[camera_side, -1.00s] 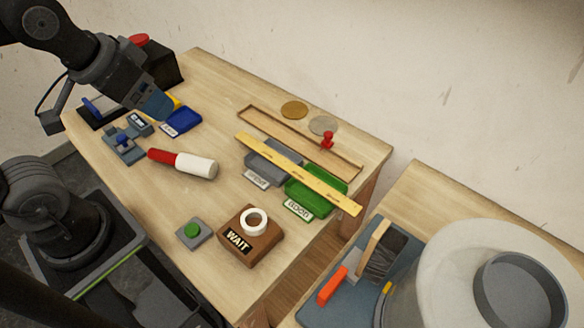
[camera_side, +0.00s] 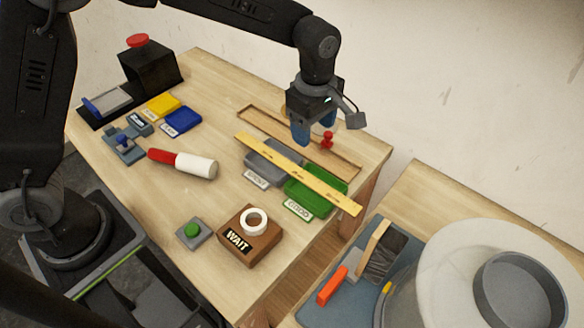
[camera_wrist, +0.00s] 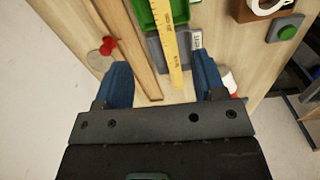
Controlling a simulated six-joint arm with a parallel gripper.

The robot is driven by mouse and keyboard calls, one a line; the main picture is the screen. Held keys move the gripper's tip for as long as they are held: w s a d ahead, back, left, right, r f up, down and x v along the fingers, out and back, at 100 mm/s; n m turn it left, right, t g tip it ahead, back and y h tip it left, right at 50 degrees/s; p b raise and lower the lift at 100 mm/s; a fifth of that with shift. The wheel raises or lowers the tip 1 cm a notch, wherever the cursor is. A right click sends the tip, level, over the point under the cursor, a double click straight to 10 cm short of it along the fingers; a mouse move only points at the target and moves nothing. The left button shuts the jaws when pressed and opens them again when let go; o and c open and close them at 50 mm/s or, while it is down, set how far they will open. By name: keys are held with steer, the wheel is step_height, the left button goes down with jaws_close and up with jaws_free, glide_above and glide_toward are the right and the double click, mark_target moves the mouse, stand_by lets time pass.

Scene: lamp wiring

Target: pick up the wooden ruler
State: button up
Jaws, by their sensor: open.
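The wooden ruler (camera_side: 297,174) is a long yellow strip lying across the grey tray (camera_side: 266,168) and the green tray (camera_side: 322,207) in the side view. In the wrist view the ruler (camera_wrist: 168,42) runs up from between my fingers, with its near end in sight. My gripper (camera_side: 307,140) is open and empty, with blue fingers pointing down. It is above the table, over the wooden rack behind the ruler. In the wrist view my gripper (camera_wrist: 162,84) has its fingers on either side of the ruler's line, apart from it.
A red pushpin (camera_side: 327,140) stands near my fingers, beside the long wooden rack (camera_side: 347,165). A WAIT block (camera_side: 250,247) with a white ring, a green button (camera_side: 193,231) and a red-and-white cylinder (camera_side: 184,163) are in front.

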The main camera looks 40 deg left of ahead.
steer(key=f, duration=0.2)
glide_above(309, 180)
steer(key=d, duration=0.1)
steer(key=shift+n, duration=0.4)
step_height(309, 180, down, 8)
steer(key=shift+w+r, duration=0.15)
steer(key=shift+r, duration=0.05)
steer(key=f, duration=0.2)
steer(key=a+f, duration=0.1)
steer(key=f, duration=0.1)
steer(key=shift+f, duration=0.8)
steer(key=c, duration=1)
